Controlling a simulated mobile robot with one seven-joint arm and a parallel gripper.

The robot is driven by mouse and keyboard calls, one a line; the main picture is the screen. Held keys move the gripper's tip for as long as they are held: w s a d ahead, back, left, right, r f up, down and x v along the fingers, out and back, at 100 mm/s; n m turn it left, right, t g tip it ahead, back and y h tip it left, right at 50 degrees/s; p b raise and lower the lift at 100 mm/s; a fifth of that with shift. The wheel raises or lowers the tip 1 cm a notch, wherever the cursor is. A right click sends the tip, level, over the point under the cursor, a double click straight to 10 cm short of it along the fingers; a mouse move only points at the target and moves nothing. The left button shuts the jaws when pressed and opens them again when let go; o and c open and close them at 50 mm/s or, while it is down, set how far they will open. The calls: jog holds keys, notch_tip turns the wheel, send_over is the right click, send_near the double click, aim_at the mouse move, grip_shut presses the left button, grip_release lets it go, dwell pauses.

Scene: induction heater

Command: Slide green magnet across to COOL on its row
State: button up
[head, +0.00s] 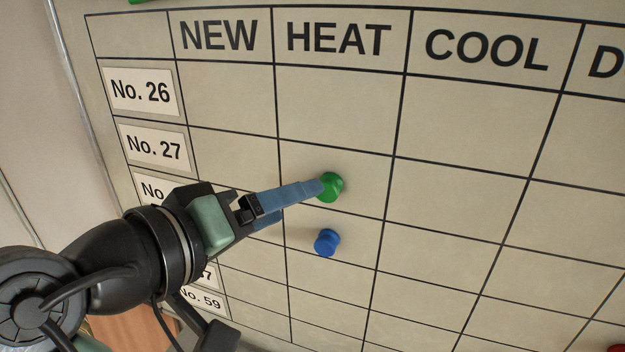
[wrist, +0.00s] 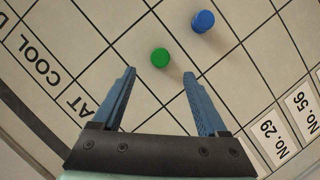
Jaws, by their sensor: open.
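The green magnet (head: 333,186) is a round knob on the whiteboard (head: 480,130), in the HEAT column on the No. 27 row. The COOL column is just to its right. In the head view, my gripper (head: 308,196) reaches in from the lower left, and one blue finger overlaps the magnet's left edge. In the wrist view, my gripper (wrist: 159,76) is open. The green magnet (wrist: 160,58) shows just beyond the fingertips, centred in the gap, with space on both sides. I cannot tell how far the tips are from the board.
A blue magnet (head: 327,242) sits in the HEAT column one row below; it also shows in the wrist view (wrist: 203,21). The COOL cell (head: 455,195) on the No. 27 row is empty. A red object (head: 615,348) shows at the lower right edge.

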aim_at(453, 206)
jog(key=p+x, duration=0.2)
jog(key=x, duration=0.6)
jog(key=shift+r, duration=0.1)
grip_shut()
jog(key=shift+s+d+r+p, duration=0.1)
jog(key=shift+s+d+p, duration=0.6)
jog(key=shift+d, duration=1.75)
jog(key=shift+s+d+r+p, duration=0.1)
jog(key=shift+s+d+p, duration=0.55)
jog(key=shift+d, duration=1.85)
jog(key=shift+s+d+r+p, duration=0.1)
jog(key=shift+s+d+p, duration=0.2)
jog(key=shift+s+d, duration=1.5)
jog(key=shift+w+d, duration=0.65)
jog(key=shift+w, duration=0.1)
jog(key=shift+c, duration=0.2)
grip_release()
jog(key=shift+f, duration=0.1)
jog(key=shift+a, duration=0.1)
